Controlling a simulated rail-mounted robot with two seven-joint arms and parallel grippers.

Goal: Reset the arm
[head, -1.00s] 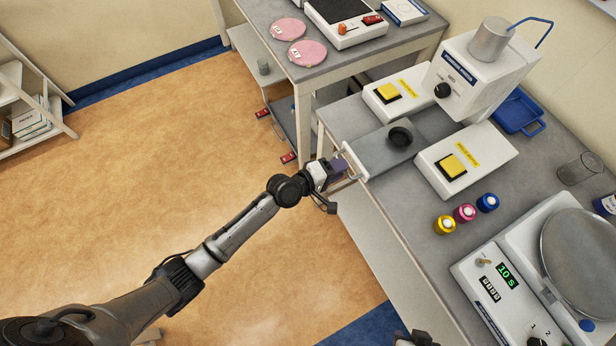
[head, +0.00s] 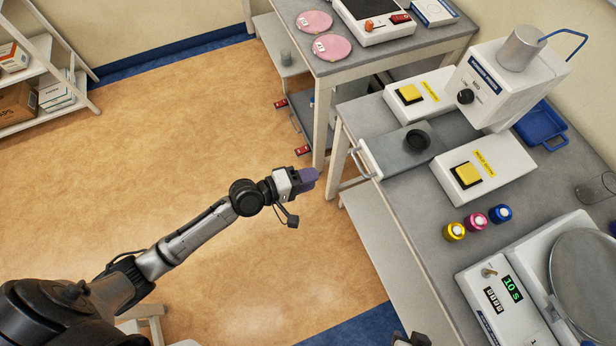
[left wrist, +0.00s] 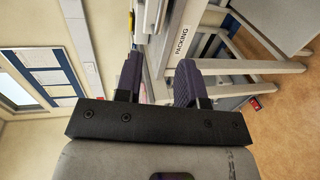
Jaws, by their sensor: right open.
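My left arm reaches in from the lower left in the head view. Its gripper (head: 308,178) is over the open floor, left of the bench and apart from the handle (head: 358,163) of the grey slide plate. In the left wrist view its two purple-grey fingers (left wrist: 158,80) stand apart with nothing between them. A small part of my right gripper (head: 411,339) shows at the bottom edge of the head view; most of it is cut off.
The grey slide plate (head: 400,155) carries a black round cup (head: 417,139). Yellow-button boxes (head: 493,168), a press machine (head: 508,85), three coloured jars (head: 476,219) and a balance (head: 510,285) stand on the bench. A second table (head: 360,62) is behind.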

